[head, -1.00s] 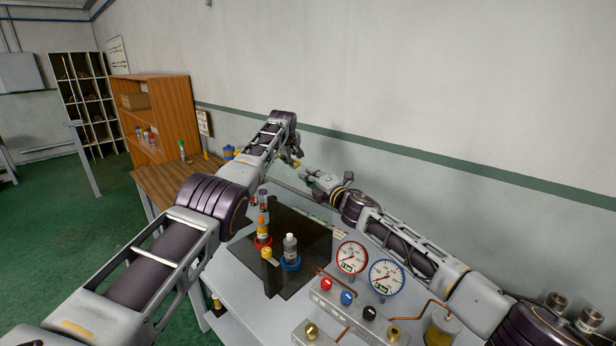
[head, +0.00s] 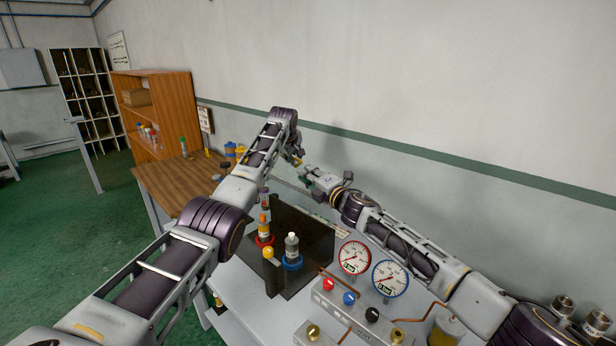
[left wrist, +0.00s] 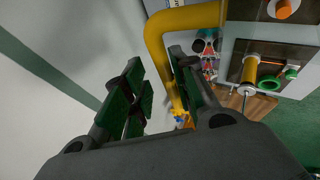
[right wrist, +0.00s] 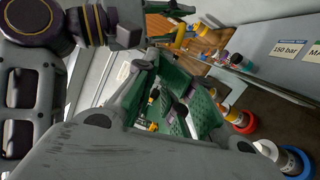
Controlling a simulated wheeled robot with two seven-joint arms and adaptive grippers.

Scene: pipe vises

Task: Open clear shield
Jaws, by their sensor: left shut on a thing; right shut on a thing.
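My left gripper (head: 297,160) is beyond the shield, near the wall. My right gripper (head: 308,171) is close to the left one. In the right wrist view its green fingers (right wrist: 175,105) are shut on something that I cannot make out.
Two pressure gauges (head: 355,257) (head: 390,278) and a valve block (head: 350,302) stand right of the shield. A red-based bottle (head: 264,232) and a blue-based bottle (head: 292,250) are close to it. A wooden table (head: 175,185) is at the left; the wall is behind my grippers.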

